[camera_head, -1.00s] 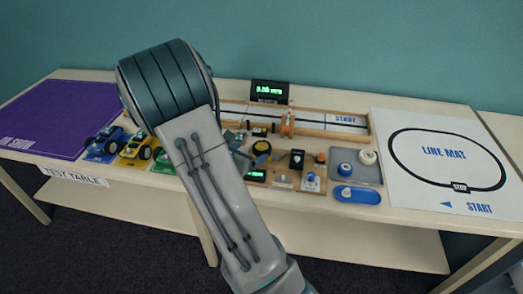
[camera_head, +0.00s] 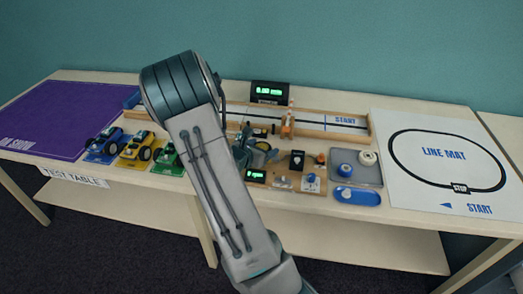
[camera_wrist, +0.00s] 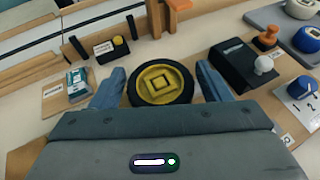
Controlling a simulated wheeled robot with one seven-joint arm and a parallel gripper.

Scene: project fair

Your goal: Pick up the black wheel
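The black wheel (camera_wrist: 160,99) with a yellow hub lies flat on the wooden board in the wrist view. In the head view the wheel (camera_head: 264,146) is partly covered by my gripper. My gripper (camera_wrist: 160,72) is open, with one blue-grey finger on the left of the wheel and one on the right. A narrow gap shows between each finger and the tyre. The wheel's near edge meets the gripper body in the picture, so contact there cannot be told. In the head view my gripper (camera_head: 243,150) is just left of the wheel.
A black box (camera_wrist: 236,64) stands close to the right finger. An orange knob (camera_wrist: 267,37) and a blue-topped dial (camera_wrist: 306,100) lie beyond it. A small teal-and-white box (camera_wrist: 77,82) is left of the left finger. A wooden track (camera_head: 335,123) runs behind.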

